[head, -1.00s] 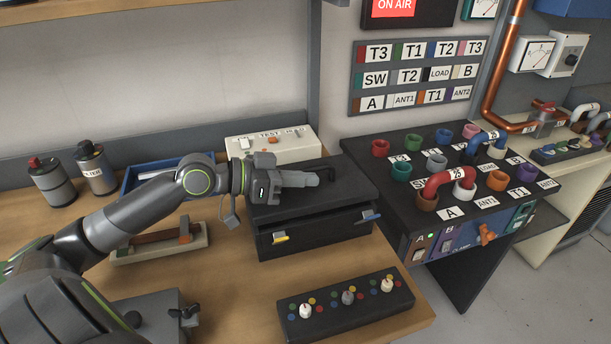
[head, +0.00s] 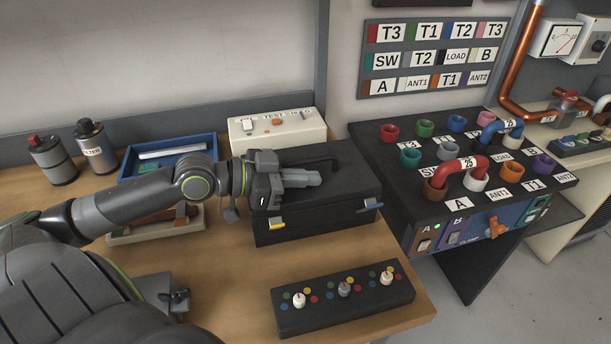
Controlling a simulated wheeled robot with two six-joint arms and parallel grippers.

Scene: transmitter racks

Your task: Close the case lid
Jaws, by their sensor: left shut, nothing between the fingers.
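The black case (head: 310,221) stands on the wooden bench in the middle of the head view. Its lid (head: 345,165) lies flat over the body, and no clear gap shows between them. A dark handle shows on the lid's top. My left gripper (head: 312,179) is shut and empty, over the lid's left part; I cannot tell whether it touches the lid. It hides part of the lid. My right gripper is not in view.
A white test box (head: 277,127) stands behind the case, and a blue tray (head: 195,146) is behind left. A black knob panel (head: 345,302) lies in front. A patch panel (head: 425,150) with coloured sockets stands close on the right. Two canisters stand at the far left.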

